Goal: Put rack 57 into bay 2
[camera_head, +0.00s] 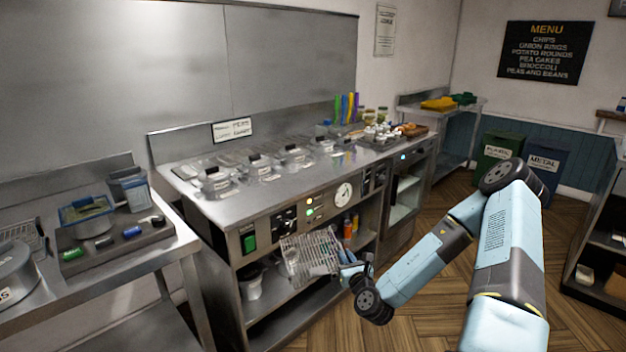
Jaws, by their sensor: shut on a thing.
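My gripper (350,272) is in front of the range, below the level of its top. It is shut on a wire rack (309,253), which it holds to its left, in front of the range's open lower shelves. The rack looks tilted, and I can read no number on it. The jaws are small here, and the exact grip point is hard to see. The range top (235,213) has a row of several lidded, labelled places. I cannot read their labels or tell which is bay 2.
The control panel with a round dial (343,194) is just above the rack. A left counter (150,243) holds a dark tray (117,240) with small items. A pot (250,284) stands on the lower shelf. Green (497,148) and blue bins (545,166) stand at the back right; wooden floor lies before the range.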

